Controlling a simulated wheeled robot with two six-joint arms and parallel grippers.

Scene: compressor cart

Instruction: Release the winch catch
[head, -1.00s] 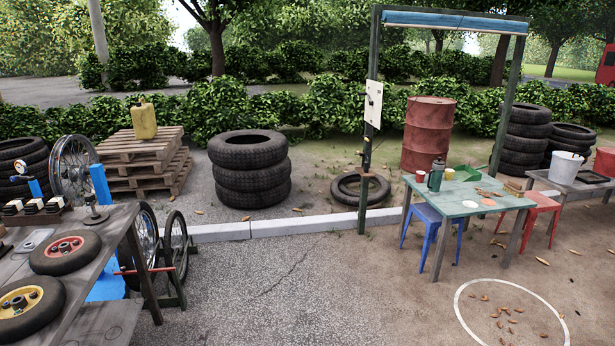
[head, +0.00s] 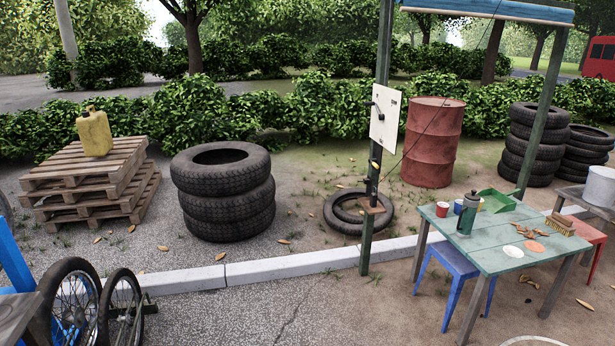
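A white panel (head: 386,118) is fixed to the green post (head: 381,60) in the middle right of the head view. I cannot tell which of these is the winch catch. A thin line runs from near the fitting up towards the rolled blue awning (head: 500,8). Neither of my grippers is in view.
A green table (head: 480,262) with cups, a flask and a brush stands right of the post, a blue stool (head: 455,268) beside it. Wheels (head: 72,300) stand at lower left. Gravel in front is clear.

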